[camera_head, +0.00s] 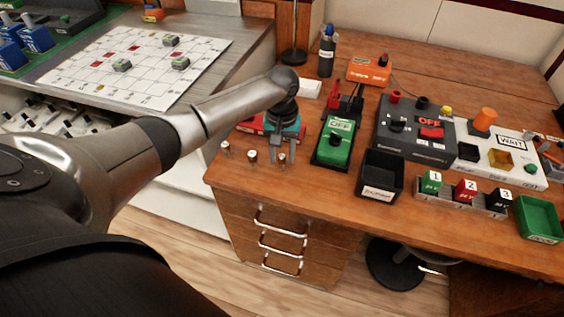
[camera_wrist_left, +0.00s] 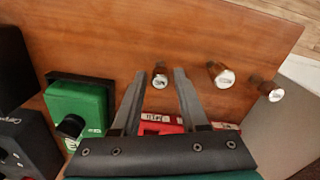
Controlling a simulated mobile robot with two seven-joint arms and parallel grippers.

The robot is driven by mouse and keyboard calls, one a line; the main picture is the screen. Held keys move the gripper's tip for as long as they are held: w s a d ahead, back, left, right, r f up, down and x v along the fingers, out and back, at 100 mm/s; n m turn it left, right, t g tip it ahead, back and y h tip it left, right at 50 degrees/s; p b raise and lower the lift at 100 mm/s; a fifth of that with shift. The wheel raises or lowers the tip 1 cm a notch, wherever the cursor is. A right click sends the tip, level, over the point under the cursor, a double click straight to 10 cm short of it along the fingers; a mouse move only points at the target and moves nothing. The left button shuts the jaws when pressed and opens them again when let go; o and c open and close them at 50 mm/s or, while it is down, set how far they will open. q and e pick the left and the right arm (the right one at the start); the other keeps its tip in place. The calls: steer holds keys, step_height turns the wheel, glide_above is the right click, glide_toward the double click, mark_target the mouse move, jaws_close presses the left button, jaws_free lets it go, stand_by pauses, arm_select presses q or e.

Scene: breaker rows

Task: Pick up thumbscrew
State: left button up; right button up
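Three small thumbscrews with pale metallic heads and brown bodies stand in a row near the left front edge of the wooden desk: a left one (camera_head: 225,148), a middle one (camera_head: 252,156) and a right one (camera_head: 282,158). My left gripper (camera_head: 283,150) points down over the right one, its fingers apart. In the left wrist view that thumbscrew (camera_wrist_left: 160,80) shows in the gap between the open fingertips of the left gripper (camera_wrist_left: 160,73); I cannot tell whether they touch it. The other two (camera_wrist_left: 221,75) (camera_wrist_left: 276,94) lie to the right there. My right gripper is out of view.
A red and teal item (camera_head: 262,126) sits behind the thumbscrews, partly hidden by my gripper. A green switch box (camera_head: 335,145) marked OFF and a black bin (camera_head: 380,175) stand to the right. The desk's front edge and drawers (camera_head: 280,240) are close by.

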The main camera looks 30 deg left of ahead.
arm_select(q)
jaws_close()
stand_by(0.4)
